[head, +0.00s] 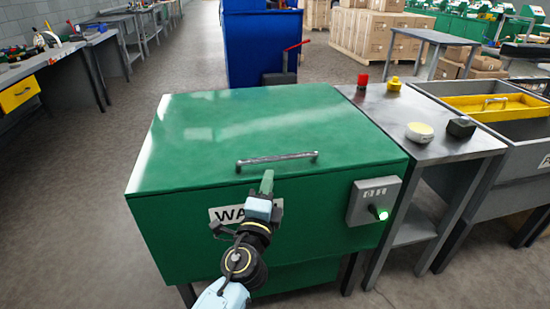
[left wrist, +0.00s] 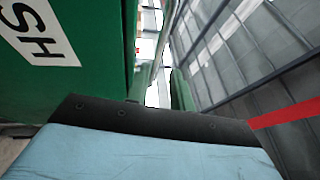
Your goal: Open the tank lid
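The green tank (head: 200,230) stands in the middle of the head view. Its lid (head: 215,125) lies flat and closed on top. A grey bar handle (head: 277,160) runs along the lid's front edge. My left gripper (head: 267,178) is in front of the tank, just below the handle, with its green fingers pointing up; I see no grip on the bar. In the left wrist view, the two fingers (left wrist: 160,88) stand apart with an empty gap between them, beside the tank's front wall (left wrist: 100,50). My right gripper is not in view.
A grey box with a lit green knob (head: 376,202) sits on the tank's front right. A metal table (head: 440,150) with small items stands close on the right, beside a grey sink unit (head: 525,160). A blue cabinet (head: 260,45) stands behind. The floor on the left is clear.

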